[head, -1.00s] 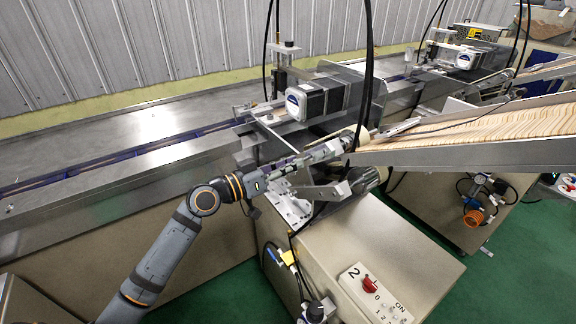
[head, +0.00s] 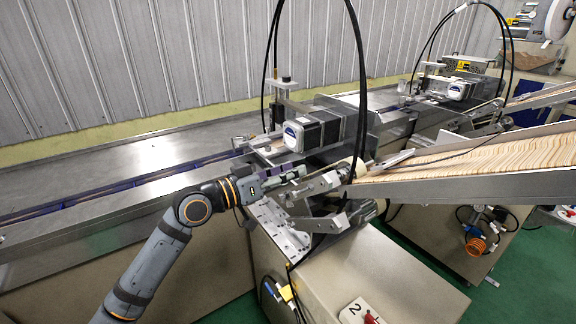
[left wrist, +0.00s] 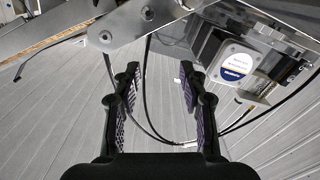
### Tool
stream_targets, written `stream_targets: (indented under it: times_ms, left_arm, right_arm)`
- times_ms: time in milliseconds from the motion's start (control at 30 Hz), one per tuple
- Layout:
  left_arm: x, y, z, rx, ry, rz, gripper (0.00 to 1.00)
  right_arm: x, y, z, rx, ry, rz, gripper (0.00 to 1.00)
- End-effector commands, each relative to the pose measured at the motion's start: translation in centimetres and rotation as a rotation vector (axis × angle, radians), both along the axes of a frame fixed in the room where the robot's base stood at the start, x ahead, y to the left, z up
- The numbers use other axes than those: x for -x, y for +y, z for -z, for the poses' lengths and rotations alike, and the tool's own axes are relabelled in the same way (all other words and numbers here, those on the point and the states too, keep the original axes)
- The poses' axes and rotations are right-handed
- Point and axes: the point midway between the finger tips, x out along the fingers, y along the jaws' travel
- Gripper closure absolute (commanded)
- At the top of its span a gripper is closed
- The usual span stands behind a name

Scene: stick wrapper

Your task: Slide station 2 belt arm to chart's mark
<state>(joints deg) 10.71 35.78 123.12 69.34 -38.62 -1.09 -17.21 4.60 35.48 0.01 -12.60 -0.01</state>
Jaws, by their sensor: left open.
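The station 2 box carries a panel marked 2 (head: 358,312). On top of it a bracket (head: 278,228) bears a silver metal arm (head: 322,184) with round pivots, just right of my left gripper. My left gripper (head: 298,172) is open and empty, level with this arm and a little left of it; I cannot tell if they touch. In the left wrist view the two padded fingers (left wrist: 160,95) stand wide apart with only wall and cables between them. A metal plate with bolts (left wrist: 150,18) crosses beyond the tips. My right gripper is not in view. I see no readable chart.
A motor block (head: 310,130) sits above the conveyor (head: 100,185), just beyond my gripper. Black cables (head: 360,90) hang beside the arm. A chute of wooden sticks (head: 470,155) slopes in from the right.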

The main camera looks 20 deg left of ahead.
Motion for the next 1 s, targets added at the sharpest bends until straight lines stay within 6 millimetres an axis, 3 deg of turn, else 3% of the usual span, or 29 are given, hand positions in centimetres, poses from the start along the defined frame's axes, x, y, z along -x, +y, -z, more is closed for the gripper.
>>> stream_targets:
  times_ms: [200, 500, 600, 667, 800, 1000]
  left_arm:
    - [0.0, 0.0, -2.5, -0.001, -0.001, 0.001, 0.58]
    - [0.0, 0.0, -2.6, 0.002, 0.002, 0.001, 0.58]
    - [0.4, -0.3, -2.2, 0.071, 0.072, 0.031, 0.58]
    - [1.1, -0.6, -1.4, 0.187, 0.188, 0.074, 0.58]
    - [4.0, -0.5, 0.8, 0.675, 0.639, 0.173, 0.58]
    - [6.8, 3.0, 4.0, 1.463, 1.256, 0.123, 0.58]
  right_arm:
    - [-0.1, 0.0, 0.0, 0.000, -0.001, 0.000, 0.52]
    - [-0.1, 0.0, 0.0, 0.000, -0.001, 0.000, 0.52]
    - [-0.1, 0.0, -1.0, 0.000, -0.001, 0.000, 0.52]
    - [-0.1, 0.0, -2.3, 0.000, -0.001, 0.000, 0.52]
    - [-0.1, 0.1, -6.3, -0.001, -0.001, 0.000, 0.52]
    - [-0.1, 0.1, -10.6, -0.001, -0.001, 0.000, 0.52]
